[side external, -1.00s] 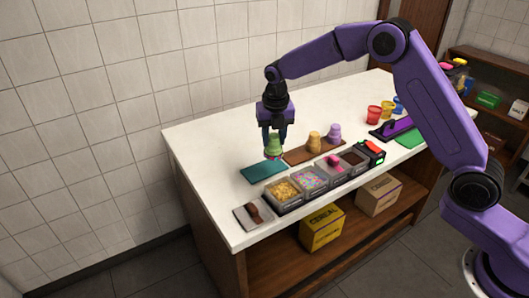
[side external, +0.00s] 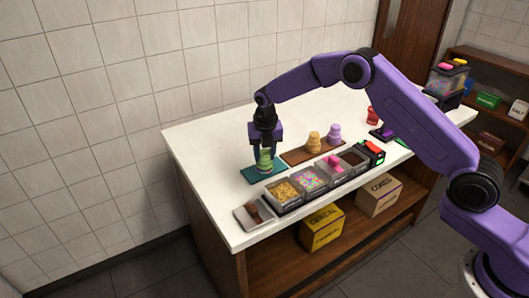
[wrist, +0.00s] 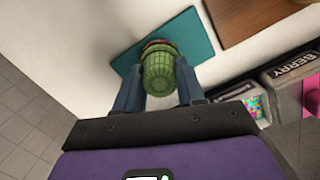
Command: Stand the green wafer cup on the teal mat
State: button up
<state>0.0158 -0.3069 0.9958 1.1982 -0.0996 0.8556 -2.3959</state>
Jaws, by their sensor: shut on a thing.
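The green wafer cup (side external: 265,160) is between the fingers of my gripper (side external: 265,164), which is shut on it. In the wrist view the cup (wrist: 159,76) sits between the two fingers of my gripper (wrist: 157,88). The teal mat (side external: 250,174) lies on the white counter, and it also shows in the wrist view (wrist: 197,30). The cup is over the mat and looks upright in the side view. I cannot tell whether its base touches the mat. The fingers hide part of its sides.
A brown board (side external: 298,156) beside the mat holds a tan cup (side external: 313,142) and a purple cup (side external: 334,133). A row of topping bins (side external: 283,190) stands along the front edge. A scoop on a pale tray (side external: 247,215) lies at the front left. The counter behind the mat is clear.

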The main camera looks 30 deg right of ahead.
jog(key=shift+f, duration=0.1)
jog(key=o, duration=0.8)
